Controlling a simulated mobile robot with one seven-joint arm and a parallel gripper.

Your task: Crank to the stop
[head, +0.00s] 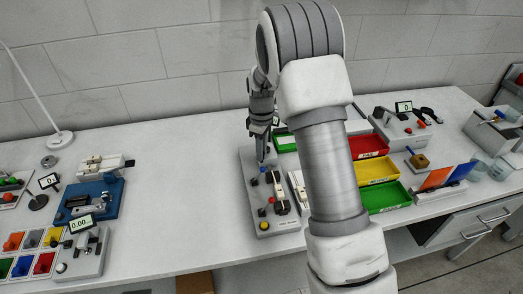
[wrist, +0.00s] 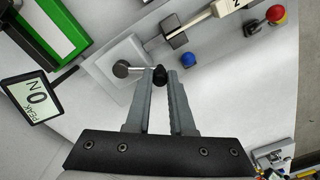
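The welder (head: 250,180) is a grey-based device in the middle of the bench, with a blue knob, a yellow button and a red button. In the wrist view its grey base plate (wrist: 108,62) carries a round metal crank hub (wrist: 122,69). A thin crank arm runs right from the hub to a black crank knob (wrist: 160,76). My gripper (wrist: 160,79) has its two fingertips on either side of this knob, with hardly any gap, and appears closed on it. In the head view my gripper (head: 261,156) points down at the far end of the welder; the crank is hidden there.
In the wrist view a green bin (wrist: 62,30) and a display (wrist: 34,100) lie left of the crank. A blue knob (wrist: 188,59) and red knob (wrist: 275,14) are to the right. Red (head: 368,146) and yellow (head: 375,170) bins stand right of my arm.

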